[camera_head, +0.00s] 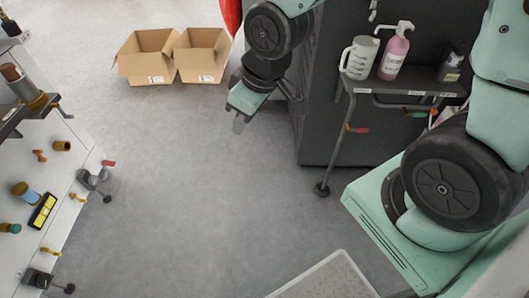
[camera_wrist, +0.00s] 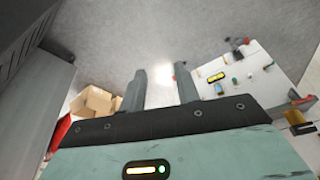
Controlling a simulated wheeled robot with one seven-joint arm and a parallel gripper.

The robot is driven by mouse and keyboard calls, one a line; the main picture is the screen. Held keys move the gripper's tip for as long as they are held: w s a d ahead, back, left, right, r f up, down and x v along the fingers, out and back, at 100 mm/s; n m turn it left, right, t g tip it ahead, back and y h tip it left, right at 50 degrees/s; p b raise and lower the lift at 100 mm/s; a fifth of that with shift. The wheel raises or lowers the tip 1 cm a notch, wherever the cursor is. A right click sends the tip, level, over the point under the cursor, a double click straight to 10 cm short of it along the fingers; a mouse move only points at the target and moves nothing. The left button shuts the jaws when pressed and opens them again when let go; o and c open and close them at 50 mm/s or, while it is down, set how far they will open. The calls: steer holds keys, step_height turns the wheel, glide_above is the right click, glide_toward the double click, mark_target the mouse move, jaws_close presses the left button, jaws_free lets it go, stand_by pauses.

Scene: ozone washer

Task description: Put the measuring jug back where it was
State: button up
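The measuring jug (camera_head: 361,58) is white with dark markings and a handle on its left side. The jug does not show in the wrist view.
A dark bottle (camera_head: 451,66) stands farther right on the shelf. A tall dark cabinet (camera_head: 318,110) is behind the cart. Two open cardboard boxes (camera_head: 147,58) sit on the floor at the back. A white panel with fittings (camera_head: 75,150) is at left. The middle floor is clear.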

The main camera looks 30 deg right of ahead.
steer(key=s+a+r+g, duration=0.1)
steer(key=s+a+r, duration=0.1)
steer(key=s, duration=0.5)
steer(key=s+a+r+n+g+h, duration=0.1)
steer(key=s+a+r+g, duration=0.1)
steer(key=s, duration=0.5)
steer(key=shift+s+r+h, duration=0.3)
steer(key=shift+s+r, duration=0.05)
steer(key=shift+r, duration=0.55)
